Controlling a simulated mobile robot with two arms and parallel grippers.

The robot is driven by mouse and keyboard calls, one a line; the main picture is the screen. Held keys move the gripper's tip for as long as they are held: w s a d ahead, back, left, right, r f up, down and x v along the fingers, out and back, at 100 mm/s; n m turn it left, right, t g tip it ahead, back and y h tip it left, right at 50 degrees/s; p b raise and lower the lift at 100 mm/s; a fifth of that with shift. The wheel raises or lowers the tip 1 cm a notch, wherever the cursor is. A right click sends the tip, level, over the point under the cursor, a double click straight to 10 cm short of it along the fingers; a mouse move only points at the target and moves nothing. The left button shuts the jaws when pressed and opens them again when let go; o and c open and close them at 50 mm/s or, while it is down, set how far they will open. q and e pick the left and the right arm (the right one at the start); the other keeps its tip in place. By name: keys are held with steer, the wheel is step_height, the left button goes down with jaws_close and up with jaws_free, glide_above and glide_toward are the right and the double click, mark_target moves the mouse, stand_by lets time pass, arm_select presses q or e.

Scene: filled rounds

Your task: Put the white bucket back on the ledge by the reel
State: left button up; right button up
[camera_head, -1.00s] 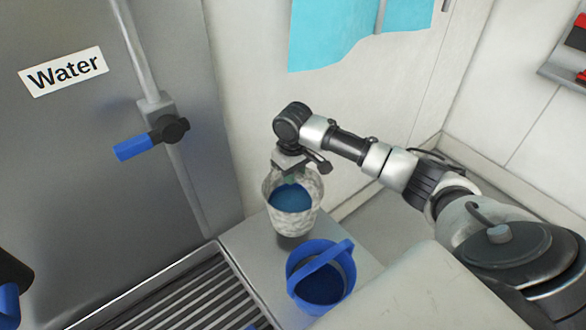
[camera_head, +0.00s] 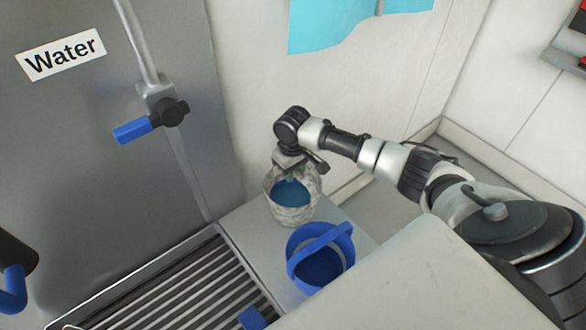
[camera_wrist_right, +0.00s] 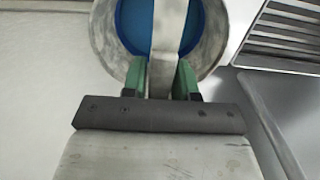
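The white bucket (camera_head: 292,212), mottled and pale with blue liquid inside, hangs from or stands under my right gripper (camera_head: 290,172) at the back of the grey ledge (camera_head: 240,225). In the right wrist view the gripper's green fingers (camera_wrist_right: 162,80) are shut on the bucket's pale handle strap (camera_wrist_right: 168,35), and the bucket's rim (camera_wrist_right: 215,40) shows beyond. The bucket is upright and its base is at or just above the ledge; I cannot tell if it touches. My left gripper is not in view. I make out no reel.
A blue bucket (camera_head: 320,268) with a raised handle stands in front of the white one. A slatted drain grate (camera_head: 180,285) lies left of the ledge. A blue-handled valve (camera_head: 150,122) is on the grey panel marked Water. A pale block (camera_head: 420,285) fills the lower right.

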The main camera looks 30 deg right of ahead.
steer(key=shift+o, duration=1.4)
steer(key=shift+r, duration=0.15)
step_height(320, 180, up, 12)
steer(key=shift+b, duration=0.3)
